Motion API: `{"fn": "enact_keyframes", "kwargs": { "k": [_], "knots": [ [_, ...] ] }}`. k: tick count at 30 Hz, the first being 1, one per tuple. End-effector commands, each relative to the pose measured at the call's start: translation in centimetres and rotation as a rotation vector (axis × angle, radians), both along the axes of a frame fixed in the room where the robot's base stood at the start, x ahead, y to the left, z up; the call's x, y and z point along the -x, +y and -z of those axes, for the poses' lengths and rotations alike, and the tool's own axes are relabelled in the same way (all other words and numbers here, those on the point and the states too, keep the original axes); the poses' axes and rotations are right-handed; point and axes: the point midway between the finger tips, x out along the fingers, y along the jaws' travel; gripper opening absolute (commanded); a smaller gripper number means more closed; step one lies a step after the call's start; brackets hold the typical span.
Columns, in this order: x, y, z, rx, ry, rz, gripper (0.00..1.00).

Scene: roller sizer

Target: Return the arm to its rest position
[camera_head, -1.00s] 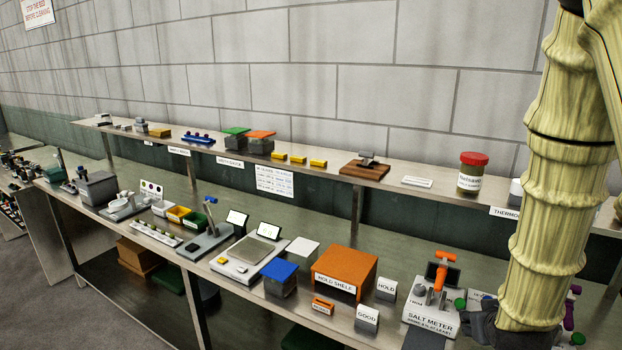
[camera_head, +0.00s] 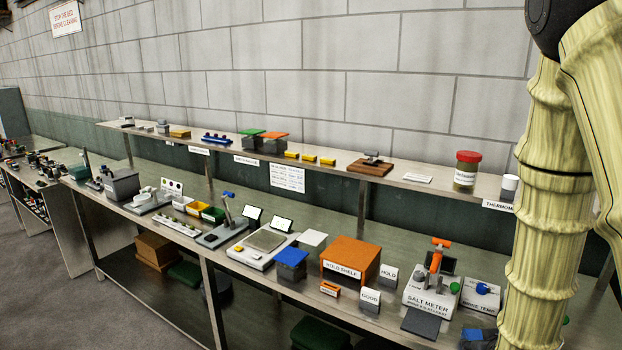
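My arm (camera_head: 548,215), in a pale ribbed sleeve, hangs down the right side of the camera_head view in front of the bench. No held object is visible.
The steel bench (camera_head: 210,252) carries a salt meter (camera_head: 432,297), an orange hold shelf (camera_head: 350,260), a blue-lidded box (camera_head: 291,262) and a scale (camera_head: 262,246). A red-lidded jar (camera_head: 466,170) stands on the raised shelf (camera_head: 330,166). Floor (camera_head: 50,290) is clear at lower left.

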Motion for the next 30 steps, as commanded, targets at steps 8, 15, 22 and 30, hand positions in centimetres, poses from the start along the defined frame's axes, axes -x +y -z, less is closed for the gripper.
{"fn": "enact_keyframes", "kwargs": {
  "k": [8,15,22,30],
  "knots": [
    [2.1,1.9,5.7,-0.028,0.104,-0.018,0.46],
    [5.9,4.5,13.1,-0.072,0.244,-0.039,0.46],
    [10.8,7.2,19.7,-0.118,0.381,-0.052,0.46],
    [17.7,10.3,26.3,-0.174,0.540,-0.060,0.46]
  ]
}}
